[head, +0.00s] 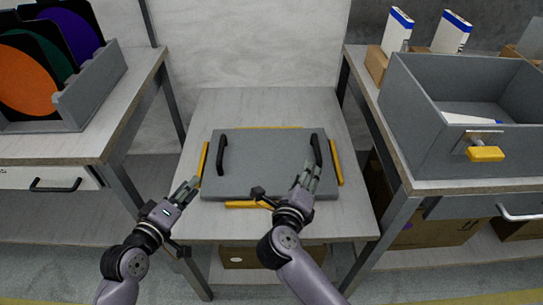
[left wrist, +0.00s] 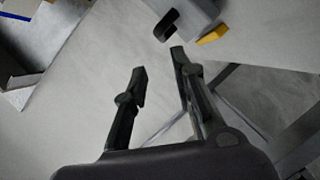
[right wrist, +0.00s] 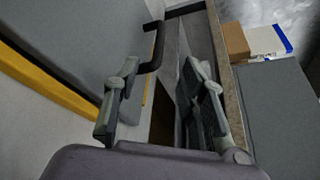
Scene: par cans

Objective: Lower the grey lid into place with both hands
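The grey lid (head: 268,168) is a flat slab, level over the middle table, with yellow strips along its sides. Its left black handle (head: 222,155) stands free; part of it also shows in the left wrist view (left wrist: 166,25). Its right black handle (head: 317,150) is just beyond my right gripper (head: 308,175). In the right wrist view the handle (right wrist: 154,45) lies ahead, between the open fingers, and they are not closed on it. My left gripper (head: 191,187) is open and empty, off the lid's front left corner. What lies under the lid is hidden.
The yellow strips (head: 336,162) edge the lid. A left table holds a grey rack (head: 92,85) with coloured discs. A right table holds a grey open bin (head: 420,125) with a yellow-handled latch (head: 486,154). Bare tabletop (head: 345,205) shows around the lid.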

